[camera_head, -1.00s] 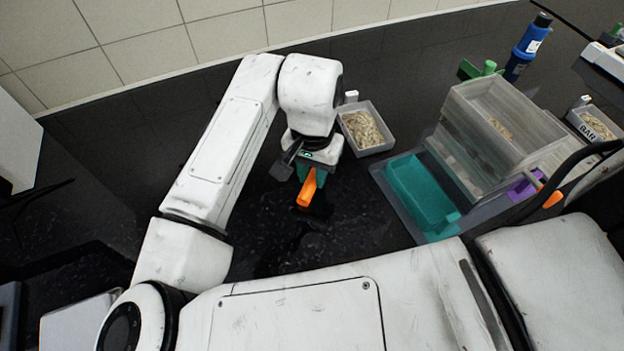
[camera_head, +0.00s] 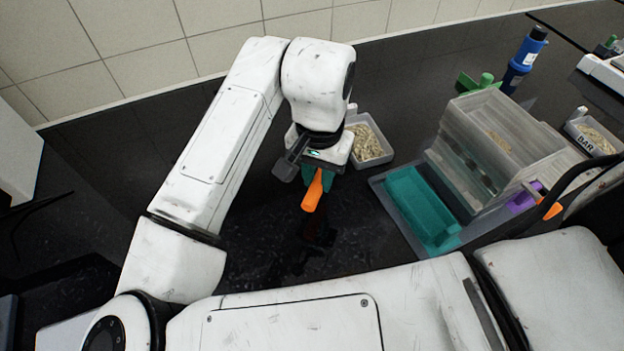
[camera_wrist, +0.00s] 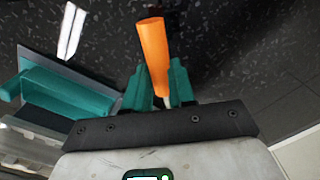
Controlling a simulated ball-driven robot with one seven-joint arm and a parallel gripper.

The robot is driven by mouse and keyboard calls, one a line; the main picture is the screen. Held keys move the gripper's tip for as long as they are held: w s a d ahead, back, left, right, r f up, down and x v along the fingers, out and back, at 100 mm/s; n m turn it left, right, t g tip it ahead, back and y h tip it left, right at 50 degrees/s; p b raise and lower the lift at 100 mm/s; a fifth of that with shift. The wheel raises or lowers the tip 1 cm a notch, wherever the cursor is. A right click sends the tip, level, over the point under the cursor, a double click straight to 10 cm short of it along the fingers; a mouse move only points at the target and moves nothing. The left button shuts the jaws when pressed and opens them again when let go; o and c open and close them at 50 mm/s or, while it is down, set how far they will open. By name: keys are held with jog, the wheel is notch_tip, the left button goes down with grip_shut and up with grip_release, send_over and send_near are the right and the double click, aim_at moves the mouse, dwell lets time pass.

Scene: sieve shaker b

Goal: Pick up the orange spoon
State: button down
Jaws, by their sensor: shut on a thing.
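The orange spoon (camera_head: 313,193) is between the teal fingers of my gripper (camera_head: 319,180), above the dark counter. In the wrist view, the orange spoon (camera_wrist: 154,52) points away from my gripper (camera_wrist: 160,92), and the teal fingers are shut on it from both sides. A reflection lies on the counter below it, apart from the spoon. The part of the spoon behind the fingers is mostly hidden.
A grey tray of pale grains (camera_head: 369,144) stands just behind my gripper. A teal tray (camera_head: 420,212) and a clear box (camera_head: 488,135) stand to the right. A blue bottle (camera_head: 522,62) is at the back right. The counter in front is clear.

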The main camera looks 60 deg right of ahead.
jog(key=s+a+r+p, duration=0.3)
jog(key=s+r+p, duration=0.4)
jog(key=s, duration=0.5)
jog(key=shift+r, duration=0.6)
jog(key=shift+w, duration=0.1)
